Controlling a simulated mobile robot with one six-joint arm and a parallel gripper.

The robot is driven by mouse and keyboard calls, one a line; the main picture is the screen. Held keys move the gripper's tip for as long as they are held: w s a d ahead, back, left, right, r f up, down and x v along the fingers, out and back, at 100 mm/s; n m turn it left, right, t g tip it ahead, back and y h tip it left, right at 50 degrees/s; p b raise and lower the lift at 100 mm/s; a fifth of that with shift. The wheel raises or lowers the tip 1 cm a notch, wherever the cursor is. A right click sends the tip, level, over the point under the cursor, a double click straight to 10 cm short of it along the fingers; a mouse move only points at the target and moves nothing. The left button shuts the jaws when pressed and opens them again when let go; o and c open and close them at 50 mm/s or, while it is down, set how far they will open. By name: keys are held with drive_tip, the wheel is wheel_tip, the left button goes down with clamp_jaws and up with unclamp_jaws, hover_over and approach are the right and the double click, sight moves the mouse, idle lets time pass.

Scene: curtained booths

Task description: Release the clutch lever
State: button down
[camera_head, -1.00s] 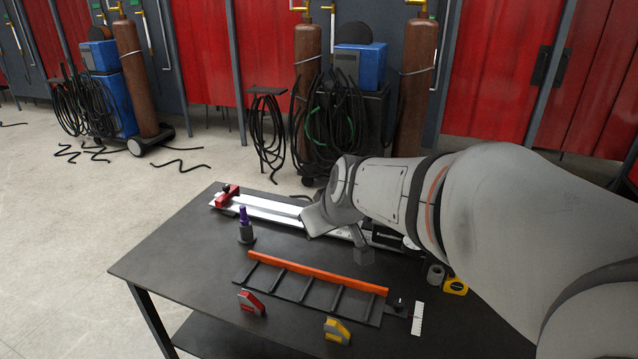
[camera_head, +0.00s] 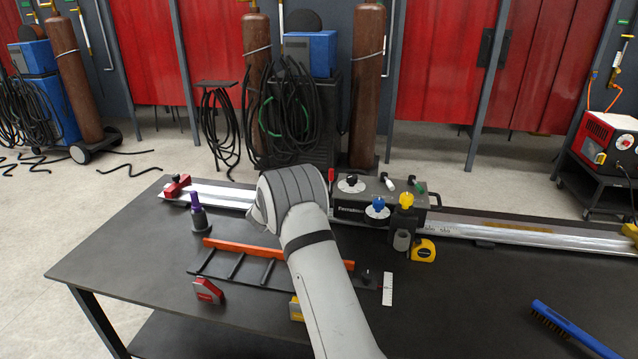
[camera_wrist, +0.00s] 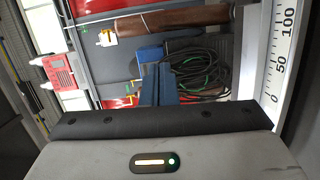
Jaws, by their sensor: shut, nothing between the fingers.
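The dark carriage (camera_head: 362,206) sits on the rail at the back of the table. On and around its top are a red-tipped upright lever (camera_head: 331,175), black-and-white dials and small white, black and green knobs. I cannot tell which of these is the clutch lever. My gripper (camera_wrist: 158,84) shows in the wrist view as narrow blue-grey fingers, shut and empty. In the head view my arm hides it, left of the carriage. No carriage control is clear in the wrist view.
A silver rail (camera_head: 540,234) runs along the table (camera_head: 455,300). An orange-edged rack (camera_head: 240,248), purple-topped bottle (camera_head: 197,212), red block (camera_head: 208,291), yellow tape measure (camera_head: 423,250) and blue brush (camera_head: 572,328) lie about. A white scale (camera_wrist: 283,50) is close at the wrist view's right.

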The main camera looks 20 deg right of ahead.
drive_tip(key=shift+s+d+f+g+h, duration=0.15)
drive_tip(key=shift+d+f+g+h, duration=0.2)
drive_tip(key=shift+f, duration=0.3)
drive_tip(key=w+d, duration=0.3)
drive_tip(key=d, duration=0.6)
drive_tip(key=shift+p, duration=0.45)
